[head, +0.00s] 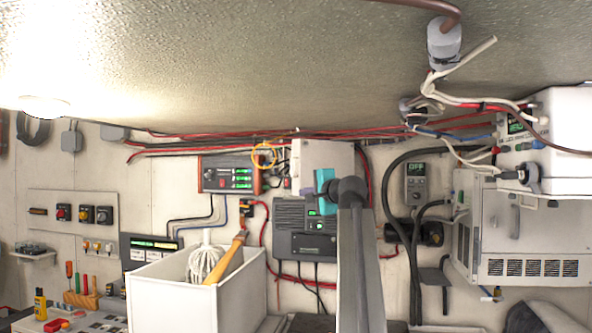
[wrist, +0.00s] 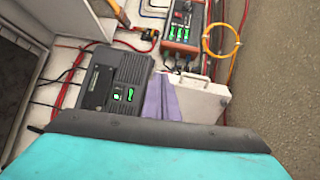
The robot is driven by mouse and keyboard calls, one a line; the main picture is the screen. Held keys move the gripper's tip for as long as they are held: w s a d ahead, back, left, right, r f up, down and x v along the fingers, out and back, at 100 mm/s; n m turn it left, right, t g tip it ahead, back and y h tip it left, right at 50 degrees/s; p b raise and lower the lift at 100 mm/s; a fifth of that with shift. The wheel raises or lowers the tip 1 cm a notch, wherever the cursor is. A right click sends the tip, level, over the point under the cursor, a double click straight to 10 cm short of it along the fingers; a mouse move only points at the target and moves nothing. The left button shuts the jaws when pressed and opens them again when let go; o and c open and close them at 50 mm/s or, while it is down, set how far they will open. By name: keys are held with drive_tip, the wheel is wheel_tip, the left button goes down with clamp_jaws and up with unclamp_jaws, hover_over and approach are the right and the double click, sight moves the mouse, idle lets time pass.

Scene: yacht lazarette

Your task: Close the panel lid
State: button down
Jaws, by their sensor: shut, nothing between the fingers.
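A pale panel box (head: 313,158) is on the back wall, below the red cable run and behind my teal wrist. In the wrist view the pale panel (wrist: 203,103) is just beyond my fingers, with a small latch-like part on its right. Which part is the lid, and how far it stands open, I cannot tell. My gripper (wrist: 158,80) shows as lavender fingers held together, empty, in front of the panel's left part. Whether they touch it is unclear.
A black charger unit (head: 305,230) is below the panel; a red-and-black device (head: 229,173) is to its left. A white bin (head: 190,290) with a mop stands at lower left. Loose cables and a white cabinet (head: 510,235) are to the right. The textured ceiling (head: 250,70) is close above.

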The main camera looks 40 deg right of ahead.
drive_tip(key=s+r+t+h, duration=0.1)
drive_tip(key=s+r, duration=0.2)
drive_tip(key=r, duration=0.5)
drive_tip(key=shift+s+d+r+m, duration=0.15)
drive_tip(key=shift+s+m, duration=0.15)
drive_tip(key=shift+m, duration=0.1)
drive_tip(key=shift+w+d, duration=0.1)
drive_tip(key=shift+w, duration=0.1)
drive_tip(key=p, duration=0.5)
approach(292, 167)
drive_tip(key=x, duration=0.5)
drive_tip(key=shift+w+d, duration=0.3)
drive_tip(key=shift+w, duration=0.3)
drive_tip(key=shift+a, duration=0.15)
